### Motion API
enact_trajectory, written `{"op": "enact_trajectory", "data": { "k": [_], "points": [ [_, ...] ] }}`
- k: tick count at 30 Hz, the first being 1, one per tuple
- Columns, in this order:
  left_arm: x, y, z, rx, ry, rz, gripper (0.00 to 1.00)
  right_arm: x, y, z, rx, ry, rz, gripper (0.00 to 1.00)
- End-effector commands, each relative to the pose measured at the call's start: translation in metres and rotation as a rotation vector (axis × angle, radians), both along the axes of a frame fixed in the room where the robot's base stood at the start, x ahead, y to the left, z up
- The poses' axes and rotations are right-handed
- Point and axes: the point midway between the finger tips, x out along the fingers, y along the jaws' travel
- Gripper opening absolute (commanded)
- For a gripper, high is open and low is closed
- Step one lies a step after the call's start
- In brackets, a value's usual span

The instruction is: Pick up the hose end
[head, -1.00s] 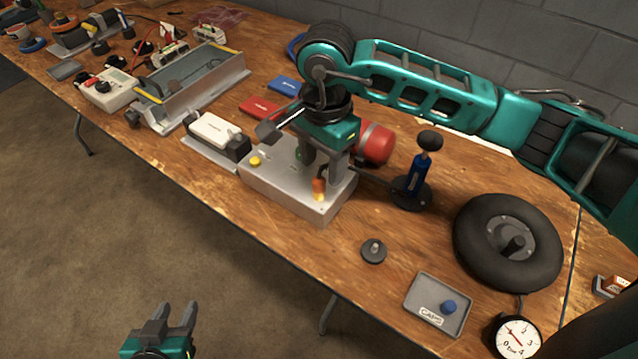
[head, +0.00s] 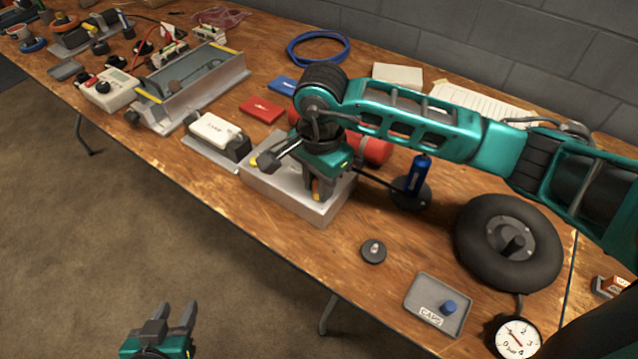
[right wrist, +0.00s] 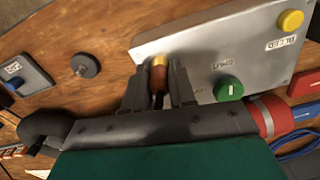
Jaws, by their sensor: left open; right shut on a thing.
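The hose end (head: 316,192) is a small orange and brass fitting with a dark lower part. It is at the front of a grey metal box (head: 290,200) on the wooden workbench. My right gripper (head: 318,182) reaches down over the box and is shut on the hose end. In the right wrist view, the hose end (right wrist: 158,74) is between the two dark fingers of my right gripper (right wrist: 157,88), beside the grey box (right wrist: 225,55). My left gripper (head: 176,310) is open and empty, in front of the bench over the floor.
The box has a yellow button (right wrist: 291,20) and a green knob (right wrist: 229,88). A red cylinder (head: 372,150) is behind it. A wheel (head: 508,242), blue-handled pump (head: 419,176), grey tray (head: 421,309), dark cap (head: 373,251) and gauge (head: 517,339) are to the right.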

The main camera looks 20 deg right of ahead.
Motion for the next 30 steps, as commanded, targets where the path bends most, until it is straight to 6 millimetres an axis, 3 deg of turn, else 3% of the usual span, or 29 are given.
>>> {"op": "enact_trajectory", "data": {
  "k": [6,20,25,30],
  "points": [
    [0.0,0.0,0.0,0.0,0.0,0.0,0.43,0.0,0.0,0.0,0.0,0.0,0.0,0.0],
    [0.0,0.0,0.0,-0.001,0.0,-0.001,0.43,0.001,0.0,0.009,0.001,-0.002,-0.001,0.0],
    [0.0,0.0,0.002,0.001,-0.001,-0.001,0.43,0.001,0.0,0.035,0.0,-0.006,0.001,0.0],
    [0.0,0.0,0.004,0.002,-0.002,0.0,0.43,0.002,0.0,0.08,0.001,-0.008,0.0,0.0]
  ]
}}
